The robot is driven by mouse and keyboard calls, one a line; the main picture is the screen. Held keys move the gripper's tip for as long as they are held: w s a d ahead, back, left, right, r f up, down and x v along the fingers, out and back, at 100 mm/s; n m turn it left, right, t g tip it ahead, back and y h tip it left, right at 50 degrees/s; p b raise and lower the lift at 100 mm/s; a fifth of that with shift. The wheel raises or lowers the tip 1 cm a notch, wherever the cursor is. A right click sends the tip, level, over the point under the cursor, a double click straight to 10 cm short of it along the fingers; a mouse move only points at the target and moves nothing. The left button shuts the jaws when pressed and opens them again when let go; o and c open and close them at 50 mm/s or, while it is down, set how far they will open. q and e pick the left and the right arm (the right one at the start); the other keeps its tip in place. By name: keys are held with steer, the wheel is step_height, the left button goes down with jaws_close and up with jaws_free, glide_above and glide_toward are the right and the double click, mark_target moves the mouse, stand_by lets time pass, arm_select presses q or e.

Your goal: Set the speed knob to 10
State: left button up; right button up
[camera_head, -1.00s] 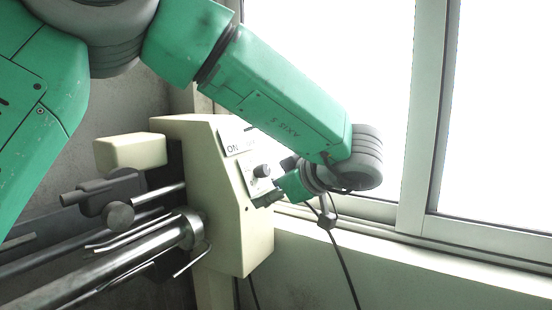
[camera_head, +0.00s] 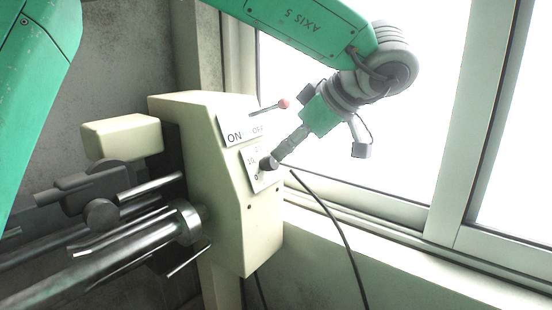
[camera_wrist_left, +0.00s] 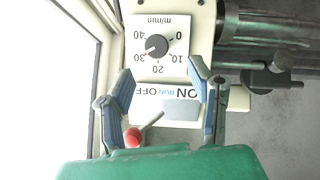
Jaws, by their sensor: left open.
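The speed knob (camera_wrist_left: 157,45) is a dark round knob on a white dial plate (camera_wrist_left: 142,66) marked 0 to 40 m/min, seen upside down in the left wrist view. Its red mark points towards 30. In the head view the knob (camera_head: 268,163) sticks out from the cream machine box (camera_head: 222,180). My left gripper (camera_head: 290,144) is in front of the box, close to the knob; contact cannot be told. In the left wrist view the left gripper (camera_wrist_left: 160,72) is open, its fingers spread wide with nothing between them. My right gripper is not in view.
A lever with a red ball (camera_wrist_left: 133,138) stands out beside the ON RUN OFF plate (camera_wrist_left: 184,92); the ball (camera_head: 284,103) is near my gripper. Metal bars (camera_head: 120,255) run left from the box. A window and sill (camera_head: 400,245) are at the right. A black cable (camera_head: 335,225) hangs below.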

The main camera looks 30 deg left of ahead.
mark_target(274, 161)
arm_select(q)
steer(key=x, duration=0.6)
steer(key=shift+w+a, duration=0.4)
steer(key=shift+a+f+p, duration=0.1)
steer(key=shift+f+p, duration=0.15)
steer(key=shift+p, duration=0.05)
steer(key=shift+s+d+f, duration=0.1)
steer(key=shift+d, duration=0.7)
steer(key=shift+d+f, duration=0.1)
steer(key=shift+a, duration=0.7)
steer(key=c, duration=1)
steer(key=shift+a, duration=0.2)
jaws_close()
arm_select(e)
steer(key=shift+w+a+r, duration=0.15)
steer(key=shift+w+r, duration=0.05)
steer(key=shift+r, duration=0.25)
arm_select(q)
steer(key=shift+d, duration=0.15)
